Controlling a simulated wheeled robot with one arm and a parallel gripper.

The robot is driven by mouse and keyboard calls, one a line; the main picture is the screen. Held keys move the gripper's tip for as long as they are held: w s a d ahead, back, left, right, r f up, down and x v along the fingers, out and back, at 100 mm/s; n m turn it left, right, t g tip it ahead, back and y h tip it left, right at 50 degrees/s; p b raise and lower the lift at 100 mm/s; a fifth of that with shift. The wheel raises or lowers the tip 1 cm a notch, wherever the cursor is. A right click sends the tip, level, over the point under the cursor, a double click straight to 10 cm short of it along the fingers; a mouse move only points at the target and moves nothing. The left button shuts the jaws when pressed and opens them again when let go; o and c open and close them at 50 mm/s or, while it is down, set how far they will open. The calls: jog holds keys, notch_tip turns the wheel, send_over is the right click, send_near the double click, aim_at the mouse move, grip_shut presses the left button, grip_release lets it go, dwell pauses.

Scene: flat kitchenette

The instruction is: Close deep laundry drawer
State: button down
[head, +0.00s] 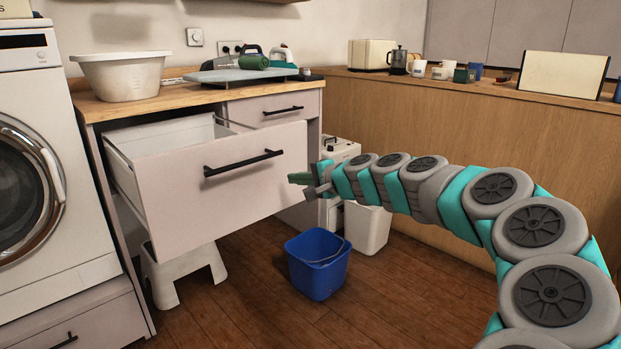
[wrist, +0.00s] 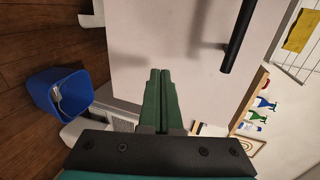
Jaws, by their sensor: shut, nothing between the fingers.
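The deep laundry drawer (head: 210,185) stands pulled well out of the counter unit on the left in the head view, its white inside showing. Its pale front has a black bar handle (head: 244,163). My gripper (head: 302,180) is shut and empty by the right edge of the drawer front. In the wrist view, my gripper (wrist: 160,75) points at the pale drawer front (wrist: 175,40), with the black handle (wrist: 238,38) to its right. I cannot tell whether the fingertips touch the front.
A blue bucket (head: 318,264) and a white bin (head: 368,228) stand on the floor below my arm. A white step stool (head: 182,272) is under the drawer. A washing machine (head: 40,160) is at left. A smaller drawer (head: 270,108) is shut.

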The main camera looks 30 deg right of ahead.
aim_at(280, 173)
jog(key=shift+w+a, duration=0.25)
jog(key=shift+w, duration=0.6)
jog(key=shift+w+a, duration=0.25)
jog(key=shift+w, duration=0.55)
jog(key=shift+w+r, duration=0.1)
